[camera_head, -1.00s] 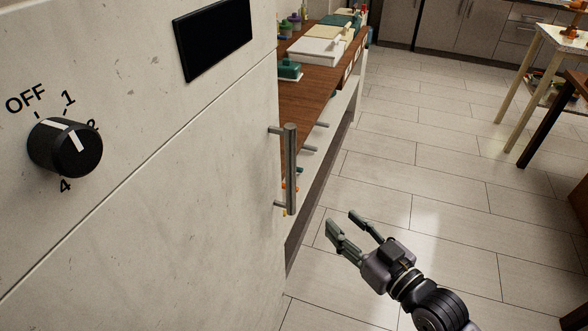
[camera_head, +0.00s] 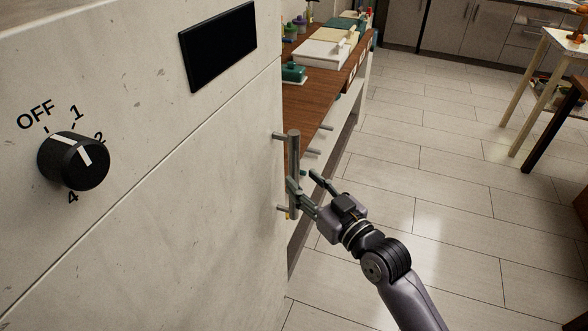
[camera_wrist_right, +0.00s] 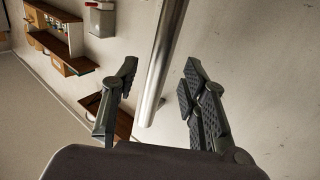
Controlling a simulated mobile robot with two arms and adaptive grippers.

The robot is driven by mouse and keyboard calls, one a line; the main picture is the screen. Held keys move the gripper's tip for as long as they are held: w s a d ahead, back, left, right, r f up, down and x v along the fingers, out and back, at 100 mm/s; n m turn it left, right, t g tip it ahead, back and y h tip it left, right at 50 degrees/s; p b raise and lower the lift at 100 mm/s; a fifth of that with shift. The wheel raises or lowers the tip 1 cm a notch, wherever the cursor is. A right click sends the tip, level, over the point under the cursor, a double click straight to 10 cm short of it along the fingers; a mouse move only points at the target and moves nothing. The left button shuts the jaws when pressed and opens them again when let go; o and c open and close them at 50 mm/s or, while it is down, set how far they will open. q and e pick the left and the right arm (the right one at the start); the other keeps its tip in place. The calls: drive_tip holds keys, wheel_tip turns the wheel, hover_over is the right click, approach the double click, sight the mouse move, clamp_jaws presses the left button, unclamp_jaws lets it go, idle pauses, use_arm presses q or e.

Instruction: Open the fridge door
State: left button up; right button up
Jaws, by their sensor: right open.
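The fridge door (camera_head: 150,235) is a pale panel filling the left of the head view, and no gap shows along it. Its vertical metal bar handle (camera_head: 294,152) stands out near the door's right edge. My right gripper (camera_head: 298,180) is open at the lower half of the handle. In the right wrist view, the handle (camera_wrist_right: 163,55) runs between the two spread fingers (camera_wrist_right: 158,92), with room on both sides. One finger overlaps the handle in the head view. My left gripper is not in view.
A black dial (camera_head: 73,160) and a dark display panel (camera_head: 217,45) are on the fridge front. A wooden counter (camera_head: 315,95) with boxes stands behind the handle. The tiled floor (camera_head: 450,190) to the right is clear, with a table (camera_head: 545,90) farther back.

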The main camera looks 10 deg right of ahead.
sight(297, 176)
drive_tip(key=shift+x, duration=2.4)
clamp_jaws()
